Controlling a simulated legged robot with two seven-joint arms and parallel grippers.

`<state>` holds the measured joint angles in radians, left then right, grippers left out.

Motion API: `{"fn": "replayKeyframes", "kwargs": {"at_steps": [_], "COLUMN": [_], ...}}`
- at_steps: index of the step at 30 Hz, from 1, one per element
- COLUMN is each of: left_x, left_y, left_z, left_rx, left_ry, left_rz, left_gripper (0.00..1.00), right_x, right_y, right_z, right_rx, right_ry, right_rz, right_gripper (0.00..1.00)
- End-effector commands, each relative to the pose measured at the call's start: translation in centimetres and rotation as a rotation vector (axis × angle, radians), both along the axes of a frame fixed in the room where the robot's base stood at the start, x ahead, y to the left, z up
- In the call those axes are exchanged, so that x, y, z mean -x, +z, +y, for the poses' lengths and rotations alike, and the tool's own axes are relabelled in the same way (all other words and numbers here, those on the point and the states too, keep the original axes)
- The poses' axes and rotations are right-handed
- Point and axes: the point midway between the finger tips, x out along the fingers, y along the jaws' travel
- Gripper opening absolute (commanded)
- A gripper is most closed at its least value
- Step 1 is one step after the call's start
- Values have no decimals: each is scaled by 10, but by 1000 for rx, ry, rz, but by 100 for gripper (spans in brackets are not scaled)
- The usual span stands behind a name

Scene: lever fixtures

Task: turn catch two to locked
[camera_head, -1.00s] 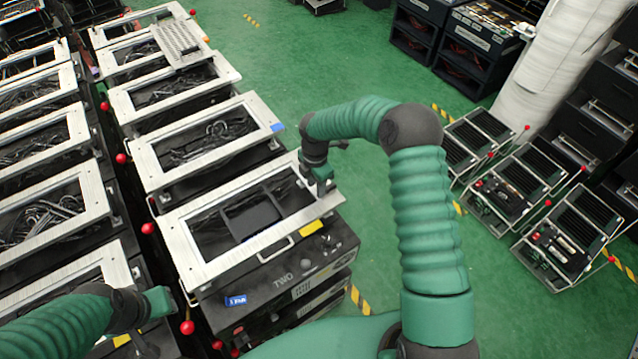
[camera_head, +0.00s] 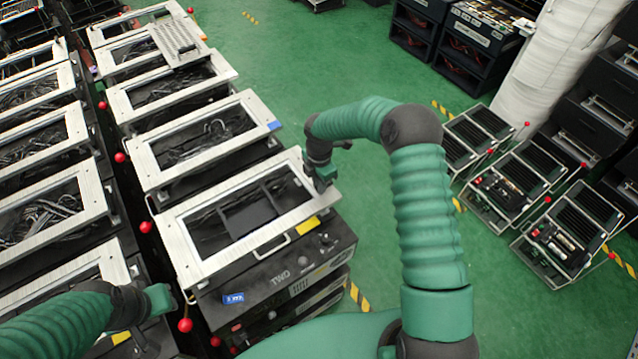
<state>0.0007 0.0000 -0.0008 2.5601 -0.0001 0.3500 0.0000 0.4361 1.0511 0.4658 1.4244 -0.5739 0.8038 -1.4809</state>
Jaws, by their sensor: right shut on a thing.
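The unit marked TWO (camera_head: 280,279) is a black box under a pale metal frame (camera_head: 185,255), with a yellow label and a blue tag on its front. My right gripper (camera_head: 324,180) is at the far right corner of this frame, shut on a small part there that looks like catch two. The gripper hides most of that part, so its angle cannot be read. My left gripper (camera_head: 160,300) is at the lower left, beside the unit's left side and apart from its red ball knob (camera_head: 185,325). Its jaws are too unclear to judge.
Similar framed units (camera_head: 205,140) stand in a row behind unit TWO, with another row to the left. Red ball knobs (camera_head: 146,227) line the narrow gap between rows. Open green floor (camera_head: 290,70) lies to the right, with black racks (camera_head: 520,185) beyond.

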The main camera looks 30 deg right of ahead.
Motion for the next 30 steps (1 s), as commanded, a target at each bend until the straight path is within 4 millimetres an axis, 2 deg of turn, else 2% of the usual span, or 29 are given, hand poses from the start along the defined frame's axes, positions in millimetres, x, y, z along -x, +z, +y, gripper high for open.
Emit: {"fn": "replayKeyframes", "kwargs": {"at_steps": [1, 14, 20, 30], "left_x": [0, 0, 0, 0], "left_y": [0, -3, -7, -17], "left_z": [0, -1, 0, -1], "left_rx": [0, 0, 0, 0], "left_ry": [-1, -2, -1, -1], "left_rz": [0, 0, 0, 0], "left_gripper": [29, 29, 29, 29], "right_x": [-2, -4, -5, -6], "right_y": [0, 0, 0, 0], "right_z": [5, -4, -5, -7], "right_rx": [-10, 5, 4, 7], "right_ry": [2, -78, -210, -527], "right_rz": [-5, -9, -12, -15], "right_gripper": [0, 0, 0, 0]}}
